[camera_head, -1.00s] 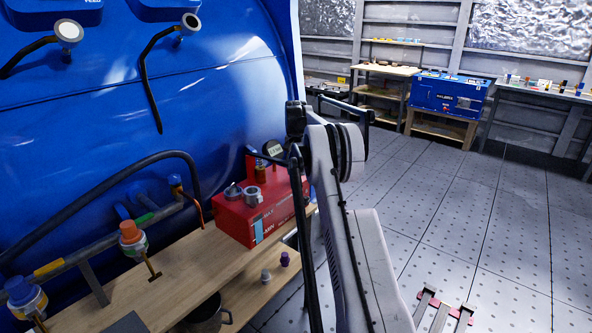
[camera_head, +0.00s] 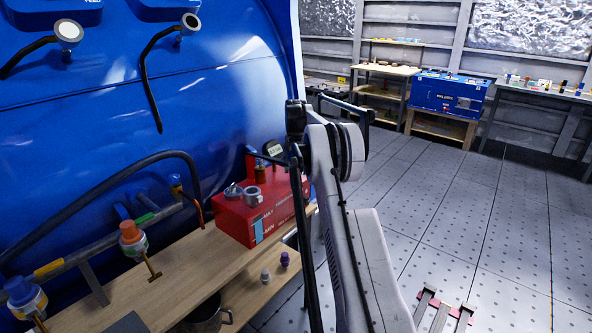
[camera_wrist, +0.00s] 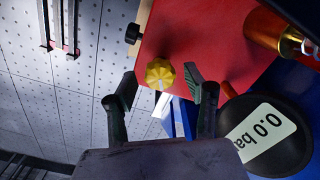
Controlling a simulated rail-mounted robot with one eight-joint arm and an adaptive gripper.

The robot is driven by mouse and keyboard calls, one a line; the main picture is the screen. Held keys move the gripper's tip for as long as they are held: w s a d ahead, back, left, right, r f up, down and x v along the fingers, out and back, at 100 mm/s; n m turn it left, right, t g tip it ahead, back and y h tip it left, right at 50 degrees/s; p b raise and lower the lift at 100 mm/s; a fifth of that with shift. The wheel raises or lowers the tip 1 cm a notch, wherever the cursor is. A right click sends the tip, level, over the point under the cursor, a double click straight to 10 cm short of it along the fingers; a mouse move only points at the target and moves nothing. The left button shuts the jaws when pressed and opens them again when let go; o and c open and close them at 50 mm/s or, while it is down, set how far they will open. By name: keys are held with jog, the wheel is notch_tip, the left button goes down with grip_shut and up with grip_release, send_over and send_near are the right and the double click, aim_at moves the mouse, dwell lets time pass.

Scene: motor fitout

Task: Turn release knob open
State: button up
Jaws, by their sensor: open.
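A faceted yellow knob (camera_wrist: 160,73), which looks like the release knob, is on the red unit (camera_wrist: 200,35) in the wrist view. My gripper (camera_wrist: 160,86) is open, with one dark finger to each side of the knob and slightly nearer the camera. I see no clear contact between the fingers and the knob. A round gauge (camera_wrist: 270,138) reading 0.0 bar is to the right. In the head view the red unit (camera_head: 236,222) stands on the wooden bench; my arm hides the yellow knob and gripper there.
A black knob (camera_wrist: 133,34) sticks out at the red unit's left edge. A brass cylinder (camera_wrist: 268,30) is at the upper right. In the head view, a blue tank (camera_head: 220,90) rises behind the wooden bench (camera_head: 150,285). The floor (camera_head: 460,220) on the right is mostly open.

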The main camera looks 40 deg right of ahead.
aim_at(296, 170)
notch_tip(296, 170, up, 12)
jog(key=shift+f, duration=0.15)
dwell(0.3)
dwell(0.4)
jog(key=s+a+r+n+t, duration=0.1)
jog(key=s+a+r+n, duration=0.1)
jog(key=a+r, duration=1.1)
jog(key=s+a+r+n+t+h, duration=0.1)
jog(key=s+a+r, duration=0.1)
jog(key=s+a, duration=0.5)
jog(key=s+a+r+n+t, duration=0.1)
jog(key=s+a+r+n, duration=0.15)
jog(key=a, duration=0.75)
jog(key=s+a+f+n+t, duration=0.2)
jog(key=s+a+f, duration=0.2)
jog(key=s+a, duration=1)
jog(key=s+a+f+n+t, duration=0.1)
jog(key=s+a+f, duration=0.1)
jog(key=s+f, duration=0.3)
jog(key=s+a+f+n+t+y, duration=0.1)
jog(key=s+a+f, duration=0.2)
jog(key=s+f, duration=0.3)
jog(key=s, duration=0.5)
jog(key=shift+s+a+f, duration=0.15)
jog(key=shift+s+a, duration=0.1)
jog(key=shift+s, duration=0.1)
